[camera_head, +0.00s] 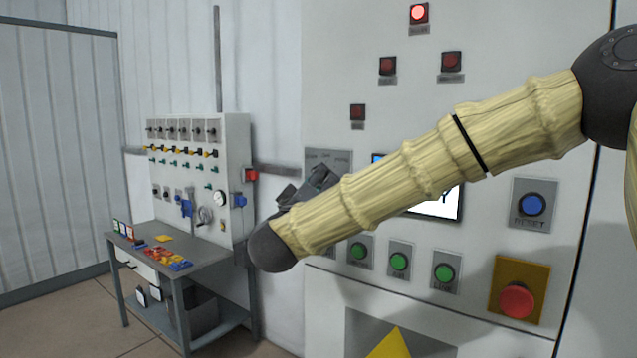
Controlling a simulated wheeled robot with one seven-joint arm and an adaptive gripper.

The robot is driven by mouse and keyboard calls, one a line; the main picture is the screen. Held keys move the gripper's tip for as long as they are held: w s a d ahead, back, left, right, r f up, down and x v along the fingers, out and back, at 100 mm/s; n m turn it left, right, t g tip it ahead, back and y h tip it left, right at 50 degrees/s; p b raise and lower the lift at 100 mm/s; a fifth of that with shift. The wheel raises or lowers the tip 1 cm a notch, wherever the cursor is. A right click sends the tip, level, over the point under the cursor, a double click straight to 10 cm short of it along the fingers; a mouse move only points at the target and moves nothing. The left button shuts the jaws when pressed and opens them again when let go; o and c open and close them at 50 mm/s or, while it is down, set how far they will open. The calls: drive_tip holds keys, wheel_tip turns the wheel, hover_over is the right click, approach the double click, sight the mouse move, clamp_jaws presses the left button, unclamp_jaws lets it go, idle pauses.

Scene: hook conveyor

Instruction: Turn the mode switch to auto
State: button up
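A grey plate (329,158) with small labels along its top edge sits on the left side of the control panel (520,60). The labels are too small to read. It may be the mode switch plate, but its lower part and any knob are hidden behind my gripper and arm. My gripper (304,187) is at the plate's lower left, partly covered by my arm's pale sleeve. I cannot tell whether its fingers are open or shut, or whether they touch a switch.
Green buttons (399,261) line the panel below my arm. A red emergency button (516,300) and a blue reset button (532,205) are at right. A red lamp (419,13) glows at the top. A workbench (215,258) with a tool board (238,140) stands at left.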

clamp_jaws()
